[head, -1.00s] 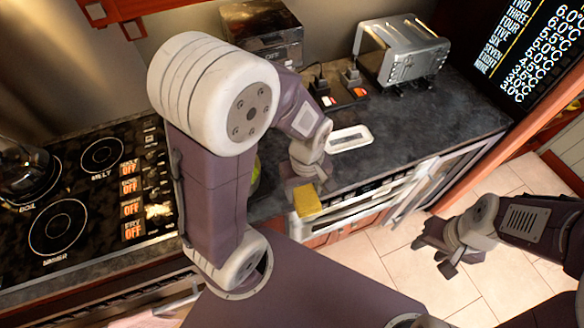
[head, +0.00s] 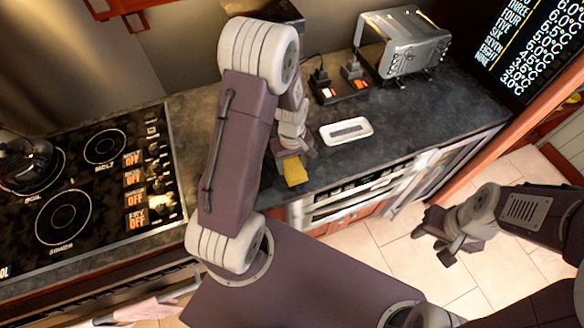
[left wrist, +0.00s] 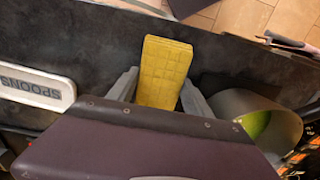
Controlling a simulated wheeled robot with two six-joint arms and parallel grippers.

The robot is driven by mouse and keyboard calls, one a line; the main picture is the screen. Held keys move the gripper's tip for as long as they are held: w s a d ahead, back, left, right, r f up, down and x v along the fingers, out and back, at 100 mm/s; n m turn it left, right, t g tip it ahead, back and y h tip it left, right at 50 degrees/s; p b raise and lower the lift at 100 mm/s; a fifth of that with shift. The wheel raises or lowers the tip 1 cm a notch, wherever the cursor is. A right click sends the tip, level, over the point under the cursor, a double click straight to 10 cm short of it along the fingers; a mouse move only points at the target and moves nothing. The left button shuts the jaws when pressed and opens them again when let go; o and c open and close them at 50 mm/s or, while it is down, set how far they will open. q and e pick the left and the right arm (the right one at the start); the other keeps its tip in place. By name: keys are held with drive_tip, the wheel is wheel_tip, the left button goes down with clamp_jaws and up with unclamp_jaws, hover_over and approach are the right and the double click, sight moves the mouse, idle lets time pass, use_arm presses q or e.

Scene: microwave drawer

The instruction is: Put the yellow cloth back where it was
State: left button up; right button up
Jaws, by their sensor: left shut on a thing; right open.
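The yellow cloth (head: 295,171) is a folded, blocky piece. My left gripper (head: 291,155) is shut on it at the front edge of the dark counter, left of the white tray. In the left wrist view the cloth (left wrist: 165,70) stands between the two grey fingers (left wrist: 160,92) and sticks out past them. Whether it touches the counter I cannot tell. My right gripper (head: 447,240) is open and empty, low over the tiled floor at the right.
A white tray (head: 346,131) labelled SPOONS lies on the counter (head: 425,112). A toaster (head: 403,45) and plugged sockets (head: 340,88) stand behind. A grey pot (left wrist: 255,120) with something green inside is beside my left gripper. A stove (head: 80,190) is at the left.

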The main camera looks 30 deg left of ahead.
sight(292, 170)
use_arm(q)
wheel_tip(292, 170, down, 3)
drive_tip(key=shift+r, duration=0.15)
drive_tip(key=shift+f, duration=0.3)
drive_tip(key=o, duration=1.3)
